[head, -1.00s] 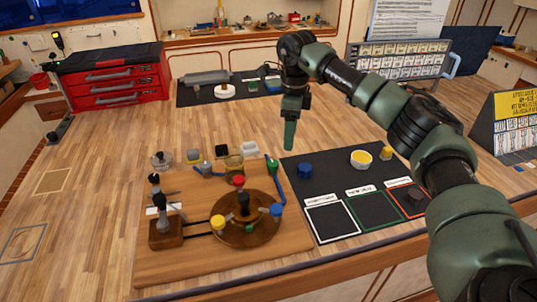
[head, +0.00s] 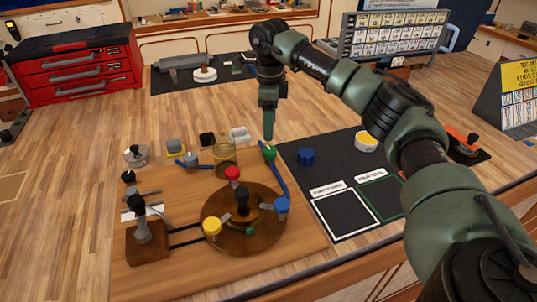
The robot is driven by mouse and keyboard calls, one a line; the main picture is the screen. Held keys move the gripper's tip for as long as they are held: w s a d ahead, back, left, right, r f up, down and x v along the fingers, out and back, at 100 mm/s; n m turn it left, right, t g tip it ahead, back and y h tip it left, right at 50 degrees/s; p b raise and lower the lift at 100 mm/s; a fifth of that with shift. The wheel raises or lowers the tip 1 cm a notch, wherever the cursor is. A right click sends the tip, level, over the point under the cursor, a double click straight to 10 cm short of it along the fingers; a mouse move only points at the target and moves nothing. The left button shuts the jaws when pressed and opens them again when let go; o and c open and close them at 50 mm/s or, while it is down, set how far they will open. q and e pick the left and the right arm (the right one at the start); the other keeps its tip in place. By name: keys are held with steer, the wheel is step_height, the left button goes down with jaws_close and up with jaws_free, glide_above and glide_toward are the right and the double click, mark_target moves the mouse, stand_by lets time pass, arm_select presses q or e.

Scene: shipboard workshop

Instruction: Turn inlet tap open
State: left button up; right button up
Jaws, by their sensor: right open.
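A wooden board (head: 290,255) carries a round brown base (head: 230,240) with red (head: 232,173), yellow (head: 212,226) and blue (head: 282,205) knobs around a black-topped centre post (head: 240,195). A green-topped fitting (head: 268,153) with a blue tube (head: 282,182) stands at the board's back right edge. I cannot tell which of these is the inlet tap. My right gripper (head: 268,133) points down, open, and appears just above the green-topped fitting in the picture. Its distance from the fitting is unclear. My left gripper is out of view.
On the dark mat (head: 310,185) lie a blue cap (head: 306,157) and a yellow-filled cup (head: 366,142). A red drawer chest (head: 85,75) stands back left.

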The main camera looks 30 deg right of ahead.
mark_target(269, 149)
steer(key=shift+w+f, duration=0.15)
steer(key=shift+f, duration=0.65)
step_height(269, 149, down, 6)
steer(key=shift+r+p, duration=0.1)
steer(key=shift+p, duration=1.05)
steer(key=shift+f, duration=0.5)
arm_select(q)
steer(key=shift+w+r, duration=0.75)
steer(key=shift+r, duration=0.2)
arm_select(e)
steer(key=shift+c, duration=1.2)
jaws_close()
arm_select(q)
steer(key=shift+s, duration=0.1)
